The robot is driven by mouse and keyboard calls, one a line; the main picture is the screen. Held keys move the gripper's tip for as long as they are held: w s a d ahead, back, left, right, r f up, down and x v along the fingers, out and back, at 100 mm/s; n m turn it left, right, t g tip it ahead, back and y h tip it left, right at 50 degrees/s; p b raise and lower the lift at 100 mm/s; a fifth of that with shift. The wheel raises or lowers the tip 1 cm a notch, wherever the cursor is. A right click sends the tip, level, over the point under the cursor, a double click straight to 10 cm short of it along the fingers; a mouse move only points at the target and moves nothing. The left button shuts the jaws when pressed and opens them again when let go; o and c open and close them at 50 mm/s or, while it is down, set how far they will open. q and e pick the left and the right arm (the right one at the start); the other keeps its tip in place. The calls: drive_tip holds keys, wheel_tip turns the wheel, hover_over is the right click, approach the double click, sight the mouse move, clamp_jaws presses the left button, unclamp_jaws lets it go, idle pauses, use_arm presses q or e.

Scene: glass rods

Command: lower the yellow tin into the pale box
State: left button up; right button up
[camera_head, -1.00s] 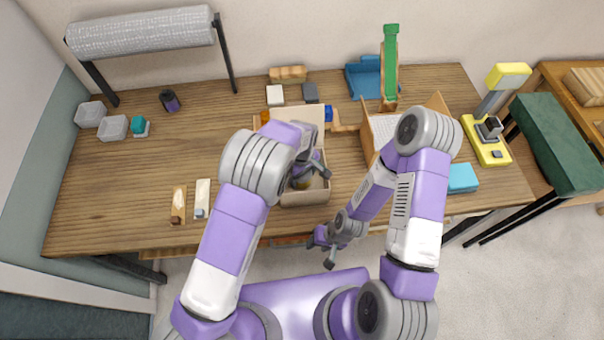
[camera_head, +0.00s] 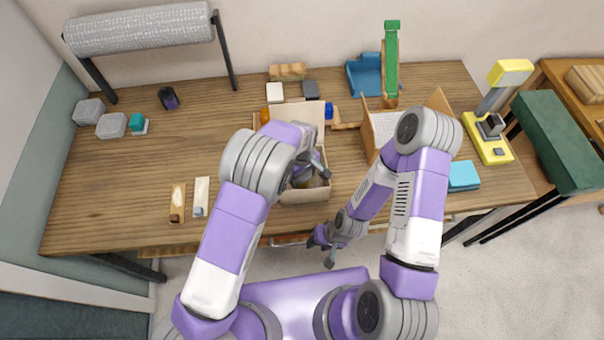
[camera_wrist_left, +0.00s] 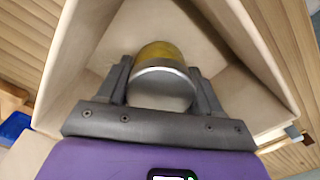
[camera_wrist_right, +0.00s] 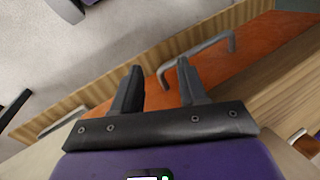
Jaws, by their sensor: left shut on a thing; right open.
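The yellow tin (camera_wrist_left: 160,54) is between the fingers of my left gripper (camera_wrist_left: 162,85), inside the walls of the pale box (camera_wrist_left: 105,58). Its round grey end faces the left wrist camera. I cannot tell whether its far end touches the box floor. In the head view the pale box (camera_head: 306,195) stands open near the table's front edge, its flap (camera_head: 301,112) raised at the back. My left gripper (camera_head: 304,178) reaches down into it and mostly hides the tin. My right gripper (camera_head: 322,252) is open and empty in front of the table edge; its fingers also show in the right wrist view (camera_wrist_right: 157,85).
A wooden open box (camera_head: 385,125) stands right of the pale box, with a blue block (camera_head: 463,176) beyond. Two small bars (camera_head: 177,203) lie to the left. A drawer front with a handle (camera_wrist_right: 195,58) is near my right gripper. The table's left middle is mostly clear.

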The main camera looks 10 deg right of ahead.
use_arm(q)
drive_tip(key=shift+s+f+b, duration=0.1)
drive_tip(key=shift+f+b, duration=0.2)
drive_tip(key=shift+f, duration=0.1)
drive_tip(key=o, duration=1.2)
wheel_tip(320, 180, up, 15)
drive_tip(key=p, duration=1.1)
drive_tip(key=s+a+f+b, duration=0.2)
drive_tip(key=a+b, duration=0.2)
drive_tip(key=a, duration=0.5)
drive_tip(key=s+a+f+b, duration=0.2)
drive_tip(key=a+f+b, duration=0.1)
drive_tip(key=a, duration=0.7)
drive_tip(key=shift+a+f+b, duration=0.2)
drive_tip(key=shift+a+b, duration=0.05)
drive_tip(key=shift+b, duration=0.2)
drive_tip(key=shift+s, duration=0.1)
